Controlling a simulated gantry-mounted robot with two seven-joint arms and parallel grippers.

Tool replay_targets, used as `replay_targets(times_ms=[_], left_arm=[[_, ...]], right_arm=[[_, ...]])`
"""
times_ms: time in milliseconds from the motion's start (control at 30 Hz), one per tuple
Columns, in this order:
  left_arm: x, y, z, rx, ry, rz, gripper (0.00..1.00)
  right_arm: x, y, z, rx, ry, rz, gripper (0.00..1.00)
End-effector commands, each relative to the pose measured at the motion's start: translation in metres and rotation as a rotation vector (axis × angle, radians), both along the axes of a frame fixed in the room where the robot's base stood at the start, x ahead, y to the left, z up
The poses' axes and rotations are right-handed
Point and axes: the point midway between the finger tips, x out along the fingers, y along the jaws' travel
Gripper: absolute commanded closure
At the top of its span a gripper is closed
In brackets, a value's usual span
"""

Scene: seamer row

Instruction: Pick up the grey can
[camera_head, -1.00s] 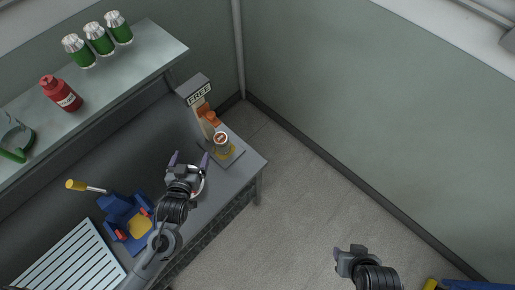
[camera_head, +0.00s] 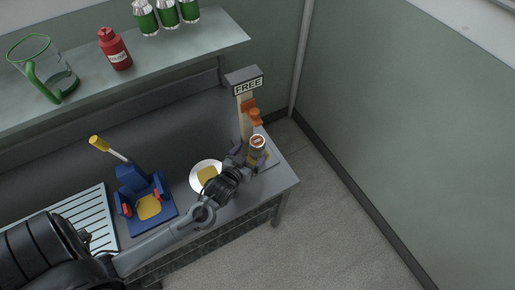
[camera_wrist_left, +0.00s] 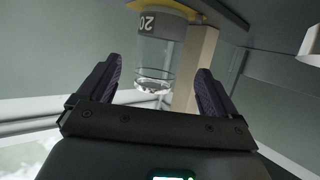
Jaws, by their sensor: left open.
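The grey can (camera_head: 257,143) has a pale top with a red mark and stands by the machine marked FREE, on the right end of the bench. My left gripper (camera_head: 249,157) is open, with a finger to either side of the can's lower part. In the left wrist view the can (camera_wrist_left: 161,62) has a clear body and a grey band, and it lies in line with the gap between my open fingers (camera_wrist_left: 158,75). I see a gap on both sides of it. I cannot tell how deep it sits between them. My right gripper is not in view.
The FREE machine (camera_head: 245,84) with an orange part stands just behind the can. A white plate with a yellow centre (camera_head: 196,177) and a blue device with a yellow-handled lever (camera_head: 133,186) are to the left. A shelf (camera_head: 185,48) with green cans, a red bottle and a jug overhangs the bench.

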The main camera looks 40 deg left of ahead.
Motion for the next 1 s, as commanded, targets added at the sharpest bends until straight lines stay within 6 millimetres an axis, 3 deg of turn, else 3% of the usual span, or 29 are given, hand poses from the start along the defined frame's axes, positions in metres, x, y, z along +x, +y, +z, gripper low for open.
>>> replay_targets(times_ms=[233,533,867,1000], left_arm=[[0.013,0.003,-0.005,0.001,0.000,0.001,0.08],[0.047,0.008,-0.017,0.001,0.001,0.000,0.08],[0.054,0.010,-0.019,0.000,0.002,0.000,0.08],[0.053,0.010,-0.019,0.000,0.001,0.000,0.24]], right_arm=[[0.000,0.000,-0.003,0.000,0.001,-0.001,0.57],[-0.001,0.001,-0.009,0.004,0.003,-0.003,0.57],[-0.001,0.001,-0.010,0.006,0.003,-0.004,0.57],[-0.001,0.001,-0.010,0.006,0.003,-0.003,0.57]])
